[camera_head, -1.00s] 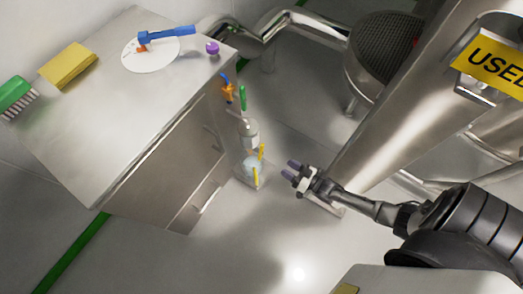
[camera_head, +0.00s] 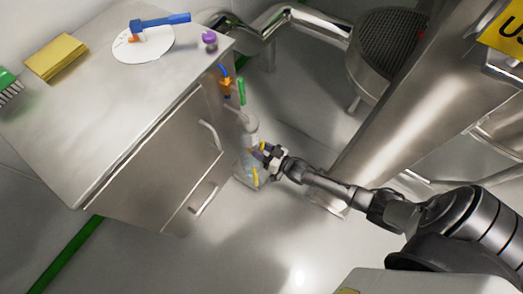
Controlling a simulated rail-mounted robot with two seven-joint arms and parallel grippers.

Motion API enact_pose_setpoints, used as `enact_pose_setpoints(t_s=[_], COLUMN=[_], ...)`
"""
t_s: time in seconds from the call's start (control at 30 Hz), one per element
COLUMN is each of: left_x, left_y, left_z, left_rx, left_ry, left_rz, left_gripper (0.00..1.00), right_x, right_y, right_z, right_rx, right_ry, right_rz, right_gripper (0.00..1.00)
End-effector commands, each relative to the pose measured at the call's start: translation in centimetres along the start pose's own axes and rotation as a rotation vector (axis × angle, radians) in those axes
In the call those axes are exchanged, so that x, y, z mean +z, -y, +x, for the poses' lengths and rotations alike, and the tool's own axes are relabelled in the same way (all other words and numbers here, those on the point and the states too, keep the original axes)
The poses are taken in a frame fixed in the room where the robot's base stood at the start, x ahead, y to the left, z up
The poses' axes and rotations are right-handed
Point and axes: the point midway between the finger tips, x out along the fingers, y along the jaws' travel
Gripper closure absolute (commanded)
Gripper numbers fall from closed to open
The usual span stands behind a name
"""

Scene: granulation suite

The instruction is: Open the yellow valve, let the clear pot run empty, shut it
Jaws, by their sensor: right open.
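The clear pot (camera_head: 246,163) stands low beside the cabinet's right side, under a metal vessel (camera_head: 250,125). A yellow handle (camera_head: 256,175) shows at the pot's lower front, and another bit of yellow shows higher up, partly behind my fingers. I cannot tell how the valve is set or how much is in the pot. My right gripper (camera_head: 262,152) is open, its purple-grey fingers at the pot's right side by the yellow parts. I cannot tell whether they touch. My left gripper is not in view.
A steel cabinet (camera_head: 100,120) fills the left, with a yellow sponge (camera_head: 56,57), a green brush (camera_head: 8,86), a white disc (camera_head: 140,50) with a blue-handled tool, and a purple knob (camera_head: 209,38) on top. An orange valve (camera_head: 226,86) and a green handle (camera_head: 241,91) sit above the pot. Steel pipes lie behind.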

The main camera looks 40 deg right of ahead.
Motion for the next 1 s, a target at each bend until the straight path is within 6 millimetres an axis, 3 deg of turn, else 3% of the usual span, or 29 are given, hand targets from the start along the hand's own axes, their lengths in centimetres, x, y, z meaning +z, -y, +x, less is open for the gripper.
enact_pose_setpoints(t_s=[0.27, 0.73, 1.0], left_x=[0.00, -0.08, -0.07], left_y=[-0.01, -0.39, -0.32], left_z=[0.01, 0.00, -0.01], left_rx=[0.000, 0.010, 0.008], left_ry=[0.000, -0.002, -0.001], left_rz=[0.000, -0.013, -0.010], left_gripper=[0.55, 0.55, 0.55], right_x=[0.00, 0.01, 0.01], right_y=[0.01, 0.01, 0.00], right_z=[0.07, 0.03, 0.03], right_rx=[0.000, 0.000, 0.000], right_ry=[0.001, 0.001, 0.001], right_rz=[0.000, 0.000, 0.003], right_gripper=[0.55, 1.00, 1.00])
